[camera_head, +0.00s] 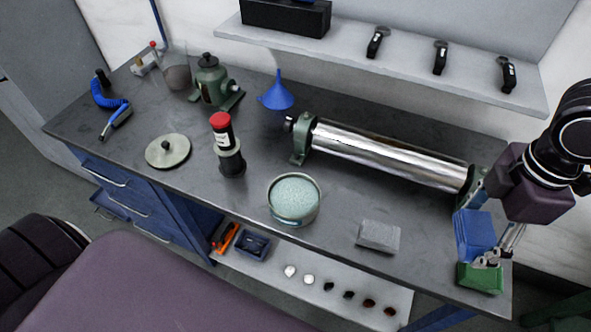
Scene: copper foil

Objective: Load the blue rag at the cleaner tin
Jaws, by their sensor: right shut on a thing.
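A blue rag (473,234), folded into a block, is at the right end of the bench. My right gripper (489,258) is shut on it at its lower right side, with the fingers partly covering it. A green block (480,278) lies on the bench corner just below the fingertips; I cannot tell if they touch. A round tin (294,223) with pale green, grainy contents, seemingly the cleaner tin, stands open at the bench's front middle, well left of the rag. My left gripper is not in view.
A chrome roller (390,157) on green stands lies behind the tin. A grey block (379,236) sits between tin and rag. A red-capped bottle (223,135), a disc (168,151) and a blue funnel (277,94) stand to the left. The front middle is mostly clear.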

